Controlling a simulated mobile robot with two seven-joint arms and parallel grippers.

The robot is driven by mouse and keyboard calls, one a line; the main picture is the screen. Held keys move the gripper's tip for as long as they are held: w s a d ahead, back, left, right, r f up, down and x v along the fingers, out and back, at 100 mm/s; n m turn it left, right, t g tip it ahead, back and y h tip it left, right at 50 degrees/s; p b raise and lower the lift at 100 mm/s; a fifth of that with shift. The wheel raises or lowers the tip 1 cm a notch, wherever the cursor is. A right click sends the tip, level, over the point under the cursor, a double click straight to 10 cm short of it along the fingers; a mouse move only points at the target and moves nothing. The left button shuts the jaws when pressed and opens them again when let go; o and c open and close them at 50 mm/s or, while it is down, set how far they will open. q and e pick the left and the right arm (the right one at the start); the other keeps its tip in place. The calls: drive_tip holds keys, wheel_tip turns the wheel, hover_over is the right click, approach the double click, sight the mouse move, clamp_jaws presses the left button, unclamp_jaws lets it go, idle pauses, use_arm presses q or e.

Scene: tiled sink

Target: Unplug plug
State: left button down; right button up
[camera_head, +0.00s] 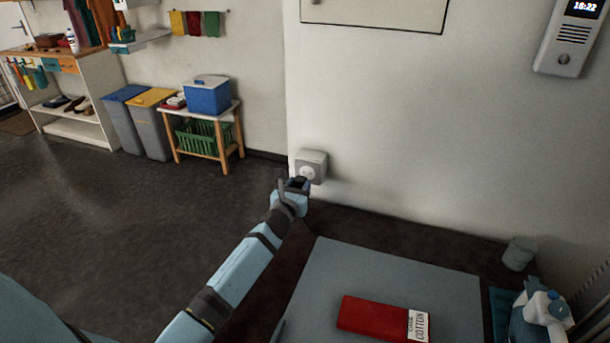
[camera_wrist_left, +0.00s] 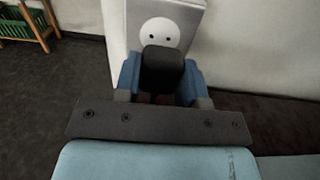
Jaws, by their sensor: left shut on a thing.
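A white wall socket (camera_head: 312,164) sits low on the pale wall, just above the dark counter edge. The left wrist view shows its round face (camera_wrist_left: 160,31) with two open holes. My left gripper (camera_head: 294,186) is in front of the socket, a little below and left of it. In the left wrist view its blue fingers are shut on a dark plug (camera_wrist_left: 161,62). The plug is held apart from the socket face, and its pins are hidden. My right gripper is not in view.
A grey mat (camera_head: 400,282) with a red cloth packet (camera_head: 372,317) lies on the dark counter. A cup (camera_head: 519,253) and blue bottle (camera_head: 541,315) stand at the right.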

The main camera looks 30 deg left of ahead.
use_arm(q)
drive_tip(key=shift+v, duration=0.95)
drive_tip(key=shift+r+p, duration=0.1)
drive_tip(key=shift+p, duration=0.2)
